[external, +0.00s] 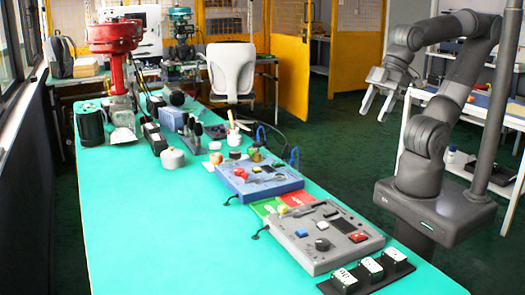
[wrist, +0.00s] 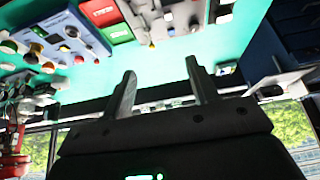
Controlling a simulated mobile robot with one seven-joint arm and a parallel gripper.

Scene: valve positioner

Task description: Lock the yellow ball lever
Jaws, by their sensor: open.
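A blue control panel (external: 285,186) lies on the green table with several small knobs and buttons on it. A small dull-yellow knob (external: 256,157) shows at its back edge, and an orange one (external: 239,172) sits nearer the front left. I cannot tell for sure which part is the yellow ball lever, or whether it is locked. My gripper (external: 374,114) is open and empty, held in the air to the right of the table, away from the panel. In the wrist view, its two fingers (wrist: 160,70) are spread, with the blue panel (wrist: 50,15) at the upper left.
A grey panel (external: 310,255) stands nearer on the table, with red and green plates (external: 296,198) behind it. A black strip with white sockets (external: 370,268) is at the near end. A red machine (external: 115,40) stands at the far left. The table's left part (external: 150,230) is clear.

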